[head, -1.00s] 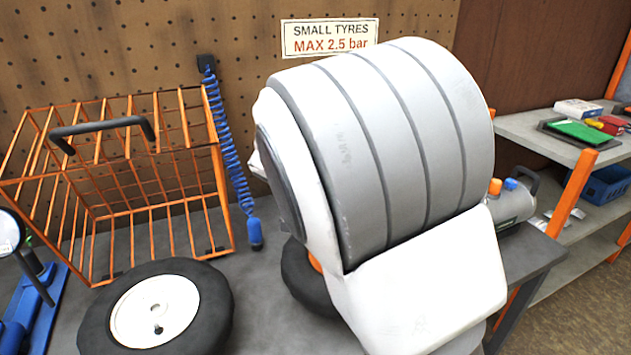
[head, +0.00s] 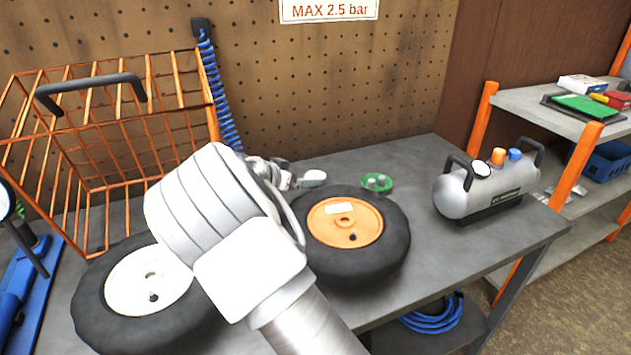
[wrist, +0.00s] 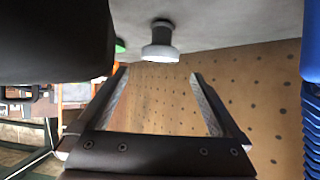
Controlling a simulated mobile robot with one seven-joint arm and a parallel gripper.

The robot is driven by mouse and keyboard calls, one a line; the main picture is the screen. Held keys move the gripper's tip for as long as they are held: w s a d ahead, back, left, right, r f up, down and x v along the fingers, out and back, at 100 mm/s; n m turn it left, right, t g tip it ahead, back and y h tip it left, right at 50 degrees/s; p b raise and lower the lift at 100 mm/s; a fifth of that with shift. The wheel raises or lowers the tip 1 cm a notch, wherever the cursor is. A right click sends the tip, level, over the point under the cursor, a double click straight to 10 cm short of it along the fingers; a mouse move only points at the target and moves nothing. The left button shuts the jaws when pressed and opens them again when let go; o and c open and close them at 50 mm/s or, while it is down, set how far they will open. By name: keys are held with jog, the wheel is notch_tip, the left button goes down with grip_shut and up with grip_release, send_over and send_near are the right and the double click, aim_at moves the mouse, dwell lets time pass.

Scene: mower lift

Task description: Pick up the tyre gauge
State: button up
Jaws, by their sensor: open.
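My gripper (wrist: 160,73) is open and empty in the wrist view, its two fingers apart. Beyond the fingertips, a small thing with a pale round end and a dark stem (wrist: 162,42) stands against the grey bench top, in line with the gap. It may be the tyre gauge, but no dial face shows. In the head view, my white wrist hides most of the gripper (head: 280,172). A small pale thing (head: 313,178) shows just right of it, behind the wheels; I cannot tell whether this is the gauge or part of my gripper.
A white-hubbed wheel (head: 150,284) and an orange-hubbed wheel (head: 345,222) flank my wrist. A green dish (head: 377,183) lies behind the orange one. An orange wire basket (head: 90,150) and blue coiled hose (head: 215,85) stand left. A compressor (head: 487,187) stands right, with clear bench before it.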

aim_at(316, 175)
jog(key=x, duration=0.8)
jog(key=shift+w+d+f, duration=0.15)
jog(key=shift+w, duration=0.1)
jog(key=c, duration=1.3)
jog(key=shift+c, duration=0.2)
notch_tip(316, 175, up, 10)
jog(key=shift+f+p, duration=0.1)
jog(key=shift+p, duration=0.5)
jog(key=shift+s, duration=0.2)
